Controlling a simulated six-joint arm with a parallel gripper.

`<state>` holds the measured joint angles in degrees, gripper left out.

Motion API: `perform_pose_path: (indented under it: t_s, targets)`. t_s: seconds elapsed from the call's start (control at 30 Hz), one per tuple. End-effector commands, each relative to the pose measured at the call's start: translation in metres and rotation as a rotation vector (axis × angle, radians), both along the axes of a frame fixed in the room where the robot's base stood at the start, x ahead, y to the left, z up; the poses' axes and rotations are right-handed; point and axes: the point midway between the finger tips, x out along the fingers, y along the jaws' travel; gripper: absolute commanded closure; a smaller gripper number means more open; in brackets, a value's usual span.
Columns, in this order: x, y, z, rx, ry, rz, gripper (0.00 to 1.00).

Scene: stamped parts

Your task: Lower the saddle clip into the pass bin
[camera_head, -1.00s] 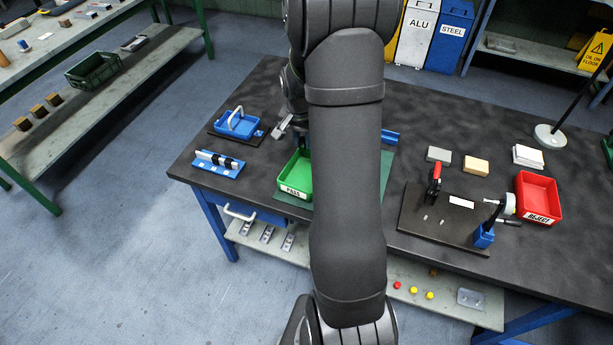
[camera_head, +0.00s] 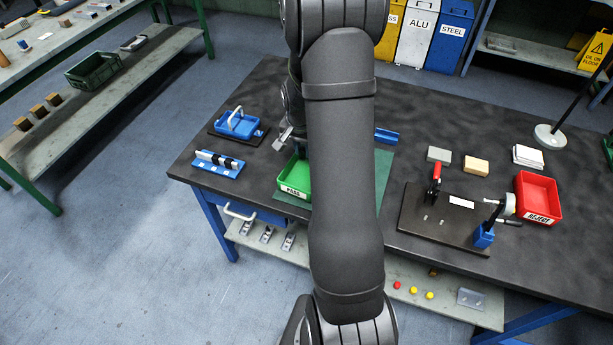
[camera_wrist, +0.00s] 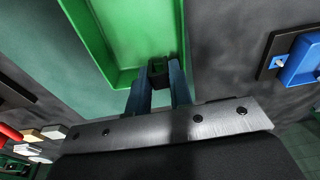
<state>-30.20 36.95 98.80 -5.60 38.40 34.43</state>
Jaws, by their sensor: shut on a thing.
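The green pass bin (camera_head: 296,178) stands on a green mat near the table's front edge, its right part hidden behind my arm. In the wrist view the pass bin (camera_wrist: 92,42) fills the upper middle. My gripper (camera_wrist: 158,76) is at the bin's near wall, its fingertips overlapping the bin in the picture. It is shut on a small dark piece, seemingly the saddle clip (camera_wrist: 158,66), of which only a little shows between the fingers. I cannot tell how high the clip is above the bin floor.
A blue rack (camera_head: 218,163) and a blue tray (camera_head: 238,122) lie left of the bin. A dark fixture board (camera_head: 420,218) with a red-handled clamp and the red reject bin (camera_head: 539,196) are to the right. The green mat (camera_head: 382,165) has bare room right of my arm.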

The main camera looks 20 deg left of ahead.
Motion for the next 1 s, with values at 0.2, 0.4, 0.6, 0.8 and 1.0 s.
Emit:
perform_pose_path:
  t_s: [0.2,0.4,0.6,0.8,1.0]
  targets:
    - [0.000,0.000,0.000,0.000,0.000,0.000,1.00]
    - [0.000,0.000,-0.002,0.000,0.000,0.000,1.00]
    - [0.000,0.000,-0.005,0.000,0.000,0.000,1.00]
    - [0.000,0.000,-0.008,0.000,0.000,0.000,1.00]
    - [0.000,0.000,-0.011,0.000,0.000,0.000,1.00]
